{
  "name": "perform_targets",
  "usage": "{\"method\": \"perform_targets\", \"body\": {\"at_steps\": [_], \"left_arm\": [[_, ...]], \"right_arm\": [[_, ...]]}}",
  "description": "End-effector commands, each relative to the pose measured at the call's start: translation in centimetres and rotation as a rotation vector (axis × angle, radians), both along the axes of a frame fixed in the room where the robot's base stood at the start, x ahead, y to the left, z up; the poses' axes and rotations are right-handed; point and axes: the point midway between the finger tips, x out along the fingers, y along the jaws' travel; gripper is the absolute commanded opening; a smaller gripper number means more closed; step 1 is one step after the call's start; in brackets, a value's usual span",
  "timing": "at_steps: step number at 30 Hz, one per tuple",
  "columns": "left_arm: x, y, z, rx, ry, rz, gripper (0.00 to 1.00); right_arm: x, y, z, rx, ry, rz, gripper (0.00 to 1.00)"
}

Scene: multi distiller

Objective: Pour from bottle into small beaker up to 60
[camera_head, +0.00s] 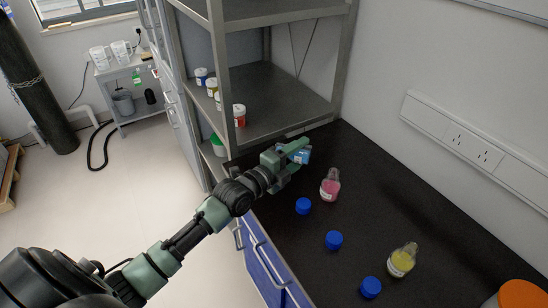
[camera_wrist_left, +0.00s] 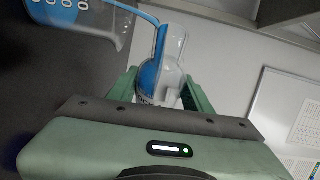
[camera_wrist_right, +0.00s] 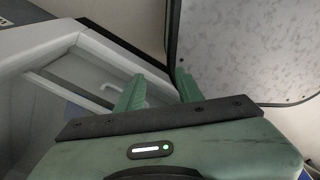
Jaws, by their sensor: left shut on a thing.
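My left gripper (camera_head: 294,156) is shut on a clear bottle with blue liquid (camera_wrist_left: 166,62), which is strongly tilted with its mouth away from the gripper. In the left wrist view the blue liquid lies along the bottle's lower side. A blue band runs from the bottle's mouth toward a clear beaker (camera_wrist_left: 112,22) with white markings. Blue liquid shows in the beaker; its level cannot be read, as the frame cuts it off. In the head view the arm and gripper hide most of this area. My right gripper (camera_wrist_right: 160,90) is open and empty, seen only in its wrist view.
On the black bench (camera_head: 290,240) stand a pink bottle (camera_head: 330,188) and a yellow bottle (camera_head: 402,260). Several blue caps (camera_head: 334,240) lie in front of them. A grey shelf (camera_head: 275,95) with small jars is behind. An orange object (camera_head: 518,294) is at lower right.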

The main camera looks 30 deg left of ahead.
Motion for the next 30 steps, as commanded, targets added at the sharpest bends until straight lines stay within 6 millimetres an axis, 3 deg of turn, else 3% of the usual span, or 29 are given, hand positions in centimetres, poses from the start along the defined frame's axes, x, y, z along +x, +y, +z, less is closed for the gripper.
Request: {"method": "perform_targets", "body": {"at_steps": [30], "left_arm": [[0.01,0.1,0.51,-0.061,-0.01,0.0,0.0]], "right_arm": [[0.0,-0.01,-0.34,0.0,0.0,0.0,0.36]]}}
